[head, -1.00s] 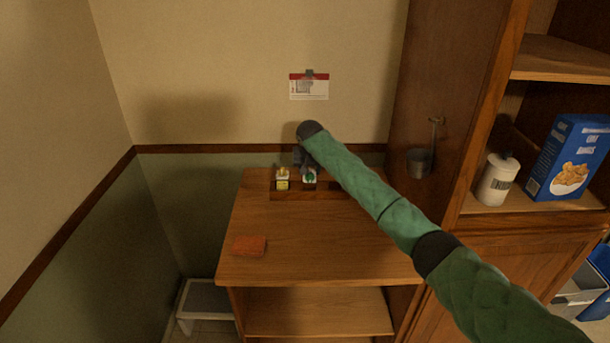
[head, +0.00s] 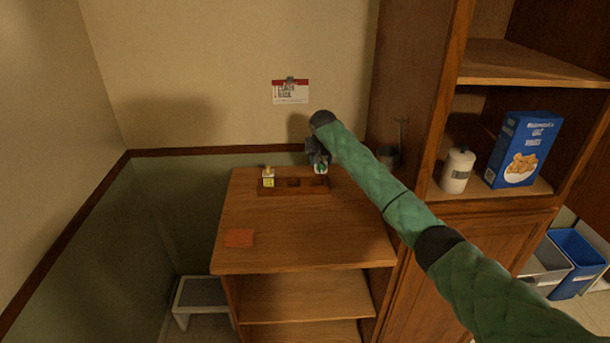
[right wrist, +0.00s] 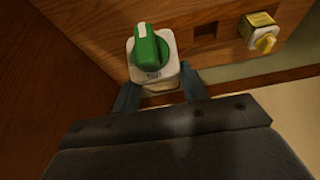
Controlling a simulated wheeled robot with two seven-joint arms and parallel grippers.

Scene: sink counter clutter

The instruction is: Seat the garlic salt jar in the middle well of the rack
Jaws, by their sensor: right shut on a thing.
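The rack (head: 293,190) is a low brown wooden block at the back of the counter. Its middle well (head: 293,182) is empty, and an empty well also shows in the right wrist view (right wrist: 206,31). My right gripper (head: 320,162) is shut on a white jar with a green cap (right wrist: 152,62), upright or nearly so, at the rack's right end. The jar also shows in the head view (head: 321,169). I cannot tell whether its base is in the right well or above it; its label is unreadable. A yellow-capped jar (head: 268,178) stands in the left well. My left gripper is out of view.

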